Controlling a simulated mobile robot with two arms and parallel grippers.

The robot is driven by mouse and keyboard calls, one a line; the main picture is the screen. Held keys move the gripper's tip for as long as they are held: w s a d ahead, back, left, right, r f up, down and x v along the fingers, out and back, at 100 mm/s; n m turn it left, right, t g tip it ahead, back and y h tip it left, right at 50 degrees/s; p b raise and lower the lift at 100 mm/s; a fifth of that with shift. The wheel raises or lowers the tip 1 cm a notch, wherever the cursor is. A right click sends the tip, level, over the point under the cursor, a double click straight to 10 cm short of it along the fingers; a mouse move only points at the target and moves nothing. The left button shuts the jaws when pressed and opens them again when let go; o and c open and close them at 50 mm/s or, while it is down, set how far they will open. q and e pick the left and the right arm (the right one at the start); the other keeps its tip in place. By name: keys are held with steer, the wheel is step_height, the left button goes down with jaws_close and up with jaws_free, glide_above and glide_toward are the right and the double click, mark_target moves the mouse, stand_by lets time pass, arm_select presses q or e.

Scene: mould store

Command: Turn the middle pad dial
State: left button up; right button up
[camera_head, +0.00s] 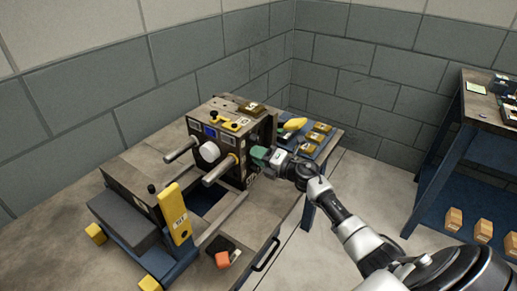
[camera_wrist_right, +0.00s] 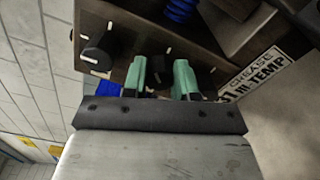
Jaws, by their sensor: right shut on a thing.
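My right gripper (camera_head: 261,157), with green fingers, reaches the side panel of the machine (camera_head: 226,118) on the bench. In the wrist view, its two fingertips (camera_wrist_right: 160,78) stand on either side of the middle pad dial (camera_wrist_right: 160,66), a black knob mostly hidden between them, and are shut on it. Another black dial (camera_wrist_right: 97,60) with a white mark sits to the left, clear of the fingers. A further dark dial (camera_wrist_right: 205,76) shows partly just right of the right finger. The dials are hidden in the head view. My left gripper is not in view.
A label plate (camera_wrist_right: 262,78) and a blue coil (camera_wrist_right: 180,9) are near the dials. Behind the gripper, yellow blocks (camera_head: 313,137) lie on the bench. A blue-framed shelf (camera_head: 457,149) stands at right, with floor between.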

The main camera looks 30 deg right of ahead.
steer(key=shift+f+m+p, duration=0.1)
steer(key=shift+m+p, duration=2.35)
steer(key=shift+m, duration=1.75)
steer(key=o, duration=0.9)
steer(key=v, duration=1.1)
steer(key=shift+b, duration=0.3)
steer(key=shift+a+m, duration=0.1)
steer(key=shift+m, duration=0.2)
